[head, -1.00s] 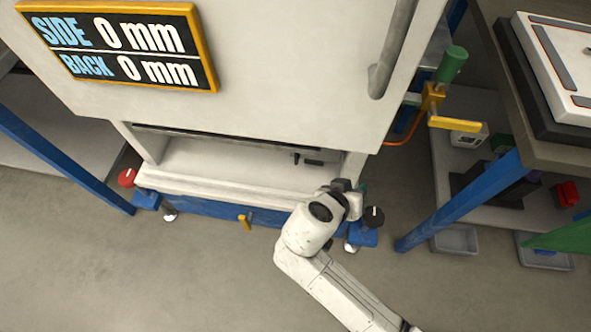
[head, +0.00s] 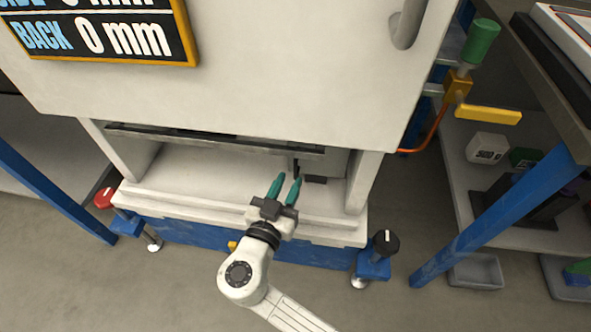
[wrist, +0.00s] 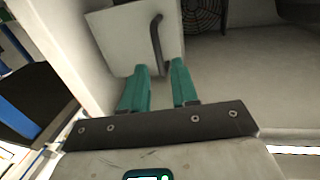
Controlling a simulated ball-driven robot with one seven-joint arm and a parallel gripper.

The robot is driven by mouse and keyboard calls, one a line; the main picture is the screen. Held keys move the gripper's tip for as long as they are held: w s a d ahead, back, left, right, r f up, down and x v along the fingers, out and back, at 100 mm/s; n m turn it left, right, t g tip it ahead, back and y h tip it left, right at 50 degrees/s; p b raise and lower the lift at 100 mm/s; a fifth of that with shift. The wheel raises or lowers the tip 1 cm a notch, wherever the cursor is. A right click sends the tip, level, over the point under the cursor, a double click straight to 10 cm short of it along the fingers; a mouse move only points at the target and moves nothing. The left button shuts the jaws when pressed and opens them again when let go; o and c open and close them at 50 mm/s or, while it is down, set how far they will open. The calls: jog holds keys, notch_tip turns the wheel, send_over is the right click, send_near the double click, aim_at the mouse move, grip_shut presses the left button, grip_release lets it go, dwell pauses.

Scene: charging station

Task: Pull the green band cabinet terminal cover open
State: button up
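The cabinet (head: 230,85) stands in front of me with a low open bay. In the wrist view, a pale box-like cover (wrist: 120,35) inside the bay carries a dark bar handle (wrist: 155,40). In the head view, the handle shows as a small dark bar (head: 295,166) under the bay's upper edge. I see no green band on this cabinet. My gripper (head: 288,180) reaches into the bay with teal fingers apart. In the wrist view, the handle's lower end lies at the gap between the fingertips (wrist: 159,68); whether they touch it I cannot tell.
A display (head: 95,35) on the cabinet reads 0 mm. A red knob (head: 104,197) and a black knob (head: 386,242) stand at the base corners. A fan grille (wrist: 203,14) is beside the cover. A blue-legged bench (head: 500,215) stands right.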

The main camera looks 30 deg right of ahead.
aim_at(295, 171)
jog(key=shift+b+x, duration=0.3)
jog(key=shift+x, duration=2.25)
jog(key=shift+c, duration=0.3)
grip_shut()
